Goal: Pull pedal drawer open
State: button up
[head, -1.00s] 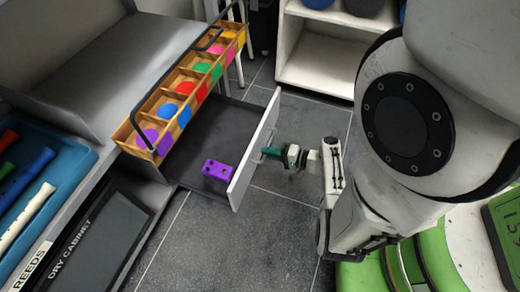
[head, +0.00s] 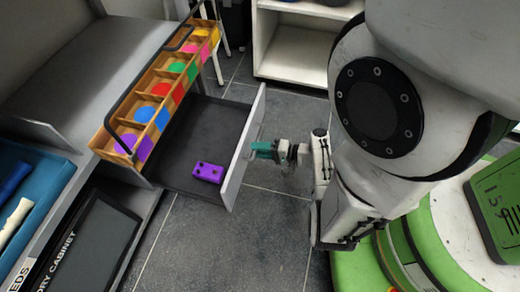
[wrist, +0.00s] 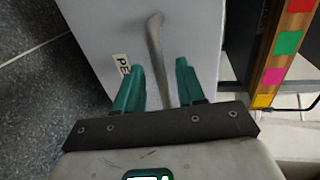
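The pedal drawer (head: 205,130) is pulled out below the counter, with a purple block with dark knobs (head: 208,172) lying inside near its front. Its pale front panel (head: 240,160) bears a bar handle (wrist: 155,42) and a partly hidden label reading "PE" (wrist: 122,68). My gripper (head: 259,150) is at the outer side of the panel, by the handle. In the wrist view, its teal fingers (wrist: 158,75) stand apart on either side of the handle, with gaps showing, so it looks open. The handle's lower end is hidden behind the gripper body.
A wooden tray of coloured compartments (head: 165,85) sits on the counter edge above the drawer. A blue tray with flutes (head: 40,200) and a dry cabinet (head: 90,245) are at left. A white shelf (head: 295,45) stands behind. Grey floor tiles (head: 225,245) are clear in front.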

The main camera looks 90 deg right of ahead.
jog(key=p+v, duration=0.1)
jog(key=v, duration=0.9)
jog(key=shift+s, duration=0.35)
jog(key=shift+r, duration=0.1)
jog(key=w+a+n+g+y, duration=0.9)
jog(key=w+a+n+g, duration=0.1)
jog(key=w+n+g, duration=0.15)
jog(key=w+a+r+n+g+h, duration=0.3)
jog(key=w+a+r+n+h, duration=0.25)
jog(key=a+r+n, duration=0.5)
notch_tip(320, 180, up, 37)
jog(key=a+m+p, duration=0.1)
jog(key=p, duration=3.5)
jog(key=shift+w+m, duration=0.3)
